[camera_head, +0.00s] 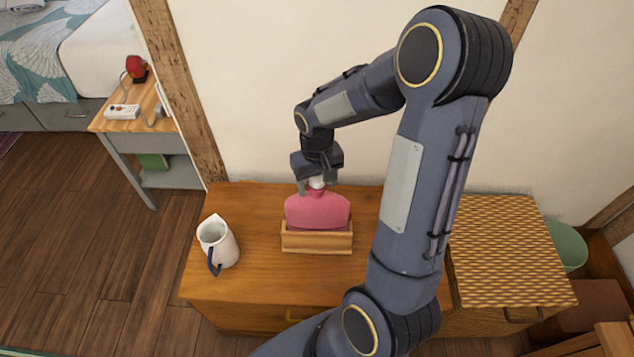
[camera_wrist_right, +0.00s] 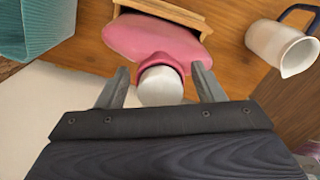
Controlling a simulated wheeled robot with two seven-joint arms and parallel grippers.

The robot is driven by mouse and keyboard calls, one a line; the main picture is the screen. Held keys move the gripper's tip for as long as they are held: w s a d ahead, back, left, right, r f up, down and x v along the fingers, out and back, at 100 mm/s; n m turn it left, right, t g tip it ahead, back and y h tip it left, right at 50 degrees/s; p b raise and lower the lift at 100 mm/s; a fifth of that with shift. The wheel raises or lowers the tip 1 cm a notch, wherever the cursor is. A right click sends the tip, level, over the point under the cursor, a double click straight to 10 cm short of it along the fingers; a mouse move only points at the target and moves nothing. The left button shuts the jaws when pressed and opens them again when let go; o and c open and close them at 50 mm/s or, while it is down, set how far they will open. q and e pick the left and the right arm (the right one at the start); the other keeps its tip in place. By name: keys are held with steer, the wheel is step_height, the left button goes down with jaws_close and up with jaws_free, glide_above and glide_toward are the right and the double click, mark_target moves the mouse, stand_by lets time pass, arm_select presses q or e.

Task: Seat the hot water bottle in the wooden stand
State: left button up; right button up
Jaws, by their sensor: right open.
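The pink hot water bottle (camera_head: 317,211) stands upright in the wooden stand (camera_head: 317,241) on the wooden dresser top, its lower part hidden behind the stand's front wall. In the right wrist view, the bottle (camera_wrist_right: 150,42) runs down into the stand (camera_wrist_right: 170,8), and its white cap (camera_wrist_right: 160,87) points toward the gripper. My right gripper (camera_head: 317,188) is open, its fingers on either side of the cap and neck. In the wrist view the fingers (camera_wrist_right: 166,85) show gaps to the cap on both sides. My left gripper is not in view.
A white jug (camera_head: 217,243) with a blue handle stands left of the stand; it also shows in the wrist view (camera_wrist_right: 280,45). A woven-top chest (camera_head: 505,250) and a green bin (camera_head: 569,247) are at right. The wall is close behind. The dresser's front left is clear.

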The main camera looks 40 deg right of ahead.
step_height(320, 180, up, 12)
steer(key=shift+f+p, duration=0.25)
steer(key=shift+p, duration=0.5)
steer(key=s+a+r+n+t+y, duration=0.1)
steer(key=s+a+r+t+y, duration=0.1)
steer(key=s+a, duration=0.4)
steer(key=s+a+r+t+y, duration=0.1)
steer(key=s+a+r+t, duration=0.1)
steer(key=s+a, duration=0.4)
steer(key=s+t, duration=0.1)
steer(key=s, duration=0.2)
steer(key=shift+s+a+n+t+y, duration=0.15)
steer(key=shift+s+n+t+y, duration=0.15)
steer(key=shift+s+n+y, duration=0.1)
